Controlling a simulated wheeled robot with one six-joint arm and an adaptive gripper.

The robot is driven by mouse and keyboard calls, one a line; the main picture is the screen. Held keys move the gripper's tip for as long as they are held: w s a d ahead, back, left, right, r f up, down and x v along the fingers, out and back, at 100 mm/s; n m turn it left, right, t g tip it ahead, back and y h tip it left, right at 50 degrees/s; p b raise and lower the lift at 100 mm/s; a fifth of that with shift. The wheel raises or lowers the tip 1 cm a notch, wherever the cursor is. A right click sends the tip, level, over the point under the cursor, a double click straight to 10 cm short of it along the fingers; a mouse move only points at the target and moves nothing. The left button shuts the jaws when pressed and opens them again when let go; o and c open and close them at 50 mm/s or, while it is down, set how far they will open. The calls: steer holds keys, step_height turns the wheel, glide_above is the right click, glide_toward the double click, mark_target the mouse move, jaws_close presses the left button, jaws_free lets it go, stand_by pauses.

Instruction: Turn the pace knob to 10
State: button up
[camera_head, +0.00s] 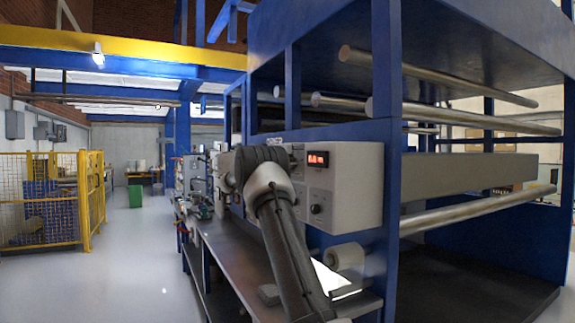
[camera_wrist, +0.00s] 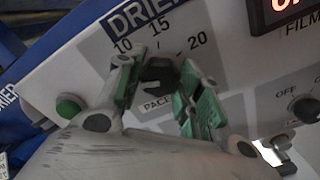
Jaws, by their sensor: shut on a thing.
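The pace knob (camera_wrist: 160,68) is a small dark knob above the "PACE" label in the wrist view. The marks 10, 15 and 20 are printed around it, with 10 at upper left, 15 at the top and 20 at upper right. My gripper (camera_wrist: 157,80) is shut on the knob, one finger on its left and one green-padded finger on its right. The fingers hide parts of the dial, and I cannot tell exactly where the knob points. In the head view my arm hides the knob and the gripper.
The grey control box (camera_head: 355,185) has a red lit display (camera_head: 318,159). An OFF-marked knob (camera_wrist: 305,108) sits right of my gripper, and a green button (camera_wrist: 69,106) left of it. Blue posts and metal rollers (camera_head: 460,119) stand at the right.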

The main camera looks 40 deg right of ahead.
steer(key=shift+f+m, duration=0.15)
steer(key=shift+m, duration=4.35)
steer(key=o, duration=1)
steer(key=shift+o, duration=0.2)
steer(key=shift+a, duration=0.1)
steer(key=v, duration=1.1)
steer(key=shift+a, duration=0.4)
